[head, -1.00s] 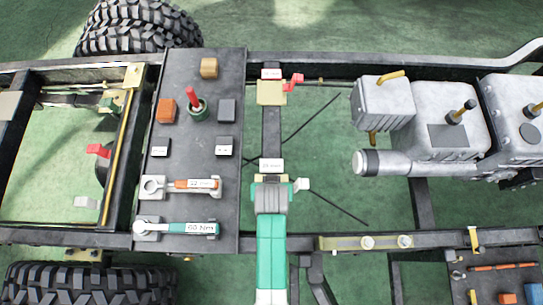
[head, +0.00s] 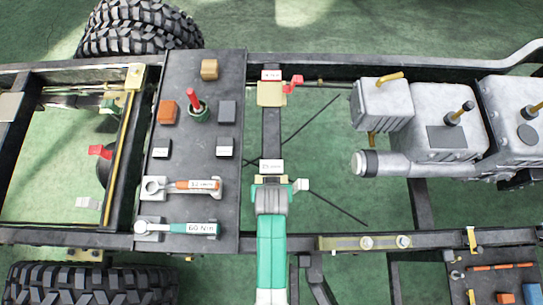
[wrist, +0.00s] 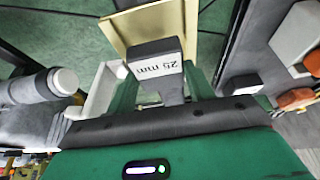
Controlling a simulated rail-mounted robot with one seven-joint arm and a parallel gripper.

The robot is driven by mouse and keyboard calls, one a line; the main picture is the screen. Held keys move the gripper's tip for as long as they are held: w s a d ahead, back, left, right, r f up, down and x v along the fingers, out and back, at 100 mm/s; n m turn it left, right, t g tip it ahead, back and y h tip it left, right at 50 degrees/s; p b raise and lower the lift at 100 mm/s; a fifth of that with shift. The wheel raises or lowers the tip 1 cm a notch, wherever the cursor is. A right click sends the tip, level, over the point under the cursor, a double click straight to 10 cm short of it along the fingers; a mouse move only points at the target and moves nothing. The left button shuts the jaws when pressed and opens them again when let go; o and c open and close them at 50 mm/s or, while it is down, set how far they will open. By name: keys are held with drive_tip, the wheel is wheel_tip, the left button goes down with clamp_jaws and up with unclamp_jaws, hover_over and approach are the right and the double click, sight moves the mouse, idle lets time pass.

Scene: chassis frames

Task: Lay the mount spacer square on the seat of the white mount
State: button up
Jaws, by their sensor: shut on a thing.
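The mount spacer (wrist: 152,48) is a dark block with a white "25 mm" label. In the wrist view it is between the green fingers of my gripper (wrist: 165,88), which is shut on it. In the head view my gripper (head: 271,182) is over the lower part of the cross-member, with the label just beyond its tips. The white mount's white piece (head: 302,184) shows right of the gripper, and at left in the wrist view (wrist: 100,90). A beige plate (wrist: 182,28), apparently the mount's seat, lies behind the spacer. Whether they touch is hidden.
A second mount with a red piece (head: 293,82) and a beige plate (head: 271,95) is farther up the cross-member. The dark tray (head: 196,75) at left carries blocks and labelled tools. Grey engine parts (head: 440,115) and a pipe (head: 415,165) stand at right.

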drive_tip(key=shift+f, duration=0.25)
drive_tip(key=shift+f+b, duration=0.5)
drive_tip(key=shift+f, duration=0.2)
drive_tip(key=shift+f, duration=0.1)
idle(0.4)
drive_tip(key=shift+f, duration=0.4)
drive_tip(key=o, duration=0.9)
drive_tip(key=shift+o, duration=1.1)
drive_tip(key=shift+a, duration=0.25)
drive_tip(key=shift+d, duration=0.1)
